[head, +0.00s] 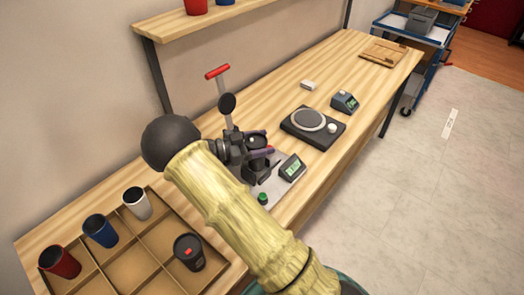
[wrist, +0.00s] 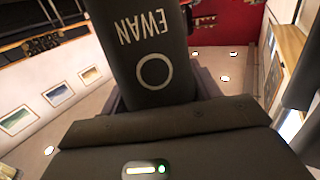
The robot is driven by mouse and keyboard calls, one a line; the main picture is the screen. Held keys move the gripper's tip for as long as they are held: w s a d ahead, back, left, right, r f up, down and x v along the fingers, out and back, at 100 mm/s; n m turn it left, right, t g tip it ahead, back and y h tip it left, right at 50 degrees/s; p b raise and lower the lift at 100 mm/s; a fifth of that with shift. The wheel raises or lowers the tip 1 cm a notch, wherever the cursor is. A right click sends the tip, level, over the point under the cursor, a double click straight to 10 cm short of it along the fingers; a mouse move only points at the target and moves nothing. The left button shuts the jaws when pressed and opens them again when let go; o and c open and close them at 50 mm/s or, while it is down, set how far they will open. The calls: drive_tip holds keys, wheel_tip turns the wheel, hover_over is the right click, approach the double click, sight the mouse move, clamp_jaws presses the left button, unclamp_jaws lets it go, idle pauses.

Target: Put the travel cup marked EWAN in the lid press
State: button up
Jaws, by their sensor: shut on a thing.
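The dark travel cup marked EWAN (wrist: 153,45) fills the upper middle of the wrist view, its white lettering upside down above a white ring. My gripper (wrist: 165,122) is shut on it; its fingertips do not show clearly. In the head view my gripper is largely hidden among dark parts beside the lid press, and I cannot pick out the held cup there. The lid press has a red-handled lever (head: 217,72) and stands on a grey plate behind my arm. I cannot tell whether the cup touches the press.
A sectioned wooden tray (head: 130,262) at lower left holds red, blue, white and black cups. A small display (head: 292,167) and green button (head: 263,198) sit by the press. A dark scale (head: 313,126) stands farther along; the bench beyond it is mostly clear.

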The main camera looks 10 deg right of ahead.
drive_tip(key=shift+f, duration=0.1)
drive_tip(key=shift+f, duration=1.85)
drive_tip(key=shift+f, duration=0.2)
drive_tip(key=o, duration=0.7)
drive_tip(key=shift+r, duration=0.2)
drive_tip(key=a, duration=0.4)
drive_tip(key=a+b, duration=0.1)
drive_tip(key=a, duration=0.7)
drive_tip(key=shift+s+r+b, duration=0.25)
drive_tip(key=shift+s+b, duration=0.05)
drive_tip(key=shift+s, duration=0.05)
